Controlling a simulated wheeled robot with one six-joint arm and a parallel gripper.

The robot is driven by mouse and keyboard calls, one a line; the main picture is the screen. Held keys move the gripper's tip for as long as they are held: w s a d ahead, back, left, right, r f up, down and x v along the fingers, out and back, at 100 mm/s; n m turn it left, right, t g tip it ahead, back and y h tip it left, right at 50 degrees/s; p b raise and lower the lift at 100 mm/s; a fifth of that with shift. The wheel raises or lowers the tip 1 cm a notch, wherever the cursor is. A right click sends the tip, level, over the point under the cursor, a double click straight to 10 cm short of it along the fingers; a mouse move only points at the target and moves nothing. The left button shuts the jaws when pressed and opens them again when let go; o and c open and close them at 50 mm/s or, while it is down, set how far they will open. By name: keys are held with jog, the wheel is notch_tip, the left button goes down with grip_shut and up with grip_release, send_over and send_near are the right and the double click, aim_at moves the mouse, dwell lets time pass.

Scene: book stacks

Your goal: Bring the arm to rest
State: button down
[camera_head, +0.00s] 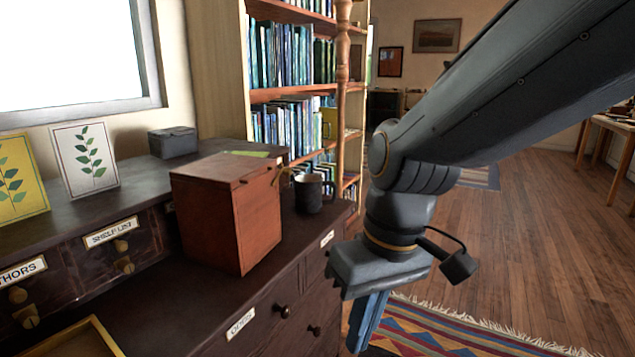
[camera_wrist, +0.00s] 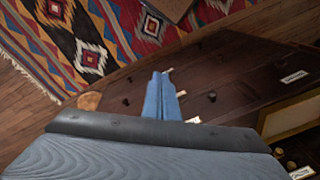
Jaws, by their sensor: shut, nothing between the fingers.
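My gripper (camera_head: 366,322) hangs from my dark grey arm on the right of the head view, in front of the cabinet's front edge and pointing down. Its blue fingers are together with nothing between them. In the wrist view the shut fingers (camera_wrist: 161,95) show at the centre, over the dark wooden cabinet (camera_wrist: 230,75). The arm comes in from the upper right and bends at the elbow. My gripper appears apart from the cabinet, though the gap is hard to judge.
The dark cabinet (camera_head: 165,310) bears a reddish wooden box (camera_head: 225,215), a dark mug (camera_head: 308,194), a grey box (camera_head: 172,142) and leaf cards (camera_head: 85,160). A patterned rug (camera_head: 430,335) lies on the floor. Bookshelves (camera_head: 290,95) stand behind.

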jog(key=s+d+r+m+h+p, duration=0.1)
jog(key=d+r+m+p, duration=0.4)
jog(key=d+r+p, duration=0.6)
jog(key=s+d+p, duration=0.1)
jog(key=d+p, duration=0.1)
jog(key=p, duration=0.9)
jog(key=shift+s+d+r+h, duration=0.25)
jog(key=shift+s+r+h, duration=0.15)
jog(key=shift+a, duration=0.1)
dwell(0.9)
